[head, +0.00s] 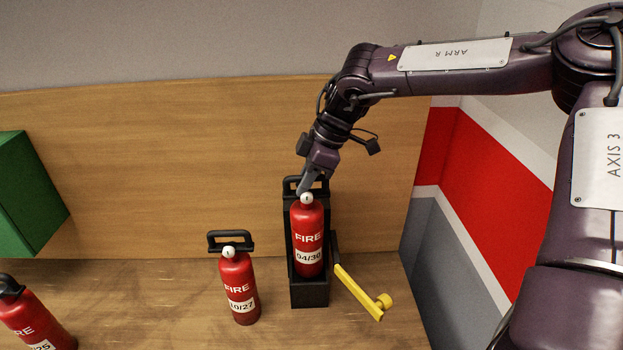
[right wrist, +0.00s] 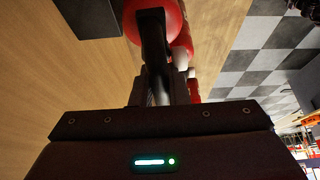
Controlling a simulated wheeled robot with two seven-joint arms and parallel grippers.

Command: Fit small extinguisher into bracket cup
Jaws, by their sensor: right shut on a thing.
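A red extinguisher (head: 308,235) labelled FIRE 04/30 stands upright in front of the tall black bracket (head: 322,220). Its lower end is at the bracket's black cup (head: 309,295); I cannot tell how deep it sits or whether it touches the bottom. My right gripper (head: 303,190) is shut on the extinguisher's black handle at the top. In the right wrist view the black handle (right wrist: 155,45) runs between the fingers, with the red body (right wrist: 165,22) beyond. A yellow latch arm (head: 358,290) hangs out to the bracket's right. My left gripper is not in view.
A second red extinguisher (head: 238,290) labelled 10/27 stands left of the bracket, with a gap between. Another extinguisher (head: 30,318) is at the far left, below a green box (head: 30,195). A wooden panel (head: 150,170) rises behind. The wooden surface between the extinguishers is clear.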

